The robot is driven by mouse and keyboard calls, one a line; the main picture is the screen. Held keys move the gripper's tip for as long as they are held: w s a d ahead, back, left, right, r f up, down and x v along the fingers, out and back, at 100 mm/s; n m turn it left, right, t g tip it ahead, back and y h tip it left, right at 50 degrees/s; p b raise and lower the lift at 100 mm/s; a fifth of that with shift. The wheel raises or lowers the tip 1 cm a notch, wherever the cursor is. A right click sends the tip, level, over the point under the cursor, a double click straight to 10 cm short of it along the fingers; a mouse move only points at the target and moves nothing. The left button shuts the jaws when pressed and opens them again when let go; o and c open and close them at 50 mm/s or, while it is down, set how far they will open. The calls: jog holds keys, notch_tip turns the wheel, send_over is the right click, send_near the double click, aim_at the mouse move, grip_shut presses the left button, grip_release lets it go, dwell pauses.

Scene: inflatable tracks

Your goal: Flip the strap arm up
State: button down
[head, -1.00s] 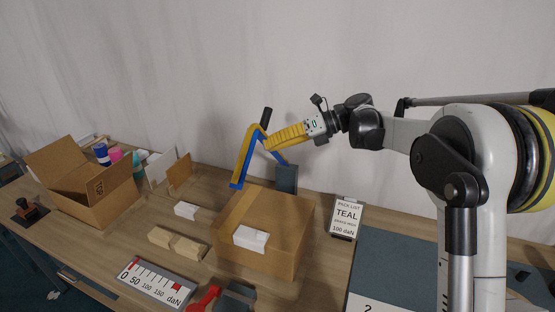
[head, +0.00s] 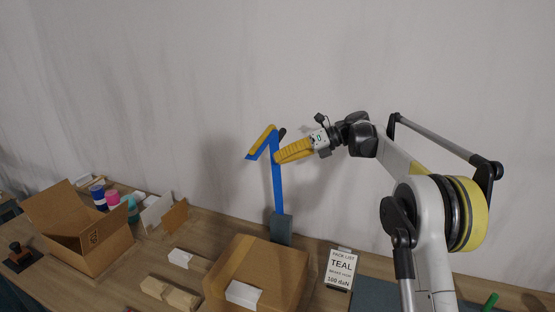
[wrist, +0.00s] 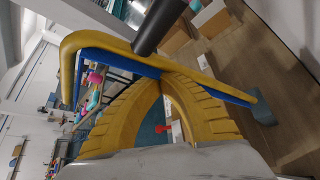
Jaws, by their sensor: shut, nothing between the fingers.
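The strap arm stands over the table. Its blue lower bar (head: 278,190) rises almost upright from a grey base block (head: 281,229). At its top a yellow-and-blue bent part (head: 262,142) slopes down to the left, with a black grip (head: 282,133) beside the bend. My gripper (head: 278,157) is shut and empty, its yellow fingers at the right side of the bar near the top. In the wrist view the fingertips (wrist: 163,82) meet close to the arm's yellow edge (wrist: 110,42), with the black grip (wrist: 158,25) above them. I cannot tell whether they touch.
A taped cardboard box (head: 260,270) stands just in front of the base. A pick-list sign reading TEAL (head: 340,268) is to its right. An open carton (head: 80,228) and small blocks lie to the left. The space before the pale curtain is free.

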jog(key=shift+w+d+r, duration=0.25)
jog(key=shift+w+r, duration=0.1)
jog(key=shift+r, duration=0.2)
jog(key=v, duration=1.1)
jog(key=shift+s+d+f, duration=0.2)
jog(key=shift+s+d, duration=0.15)
jog(key=shift+f, duration=0.1)
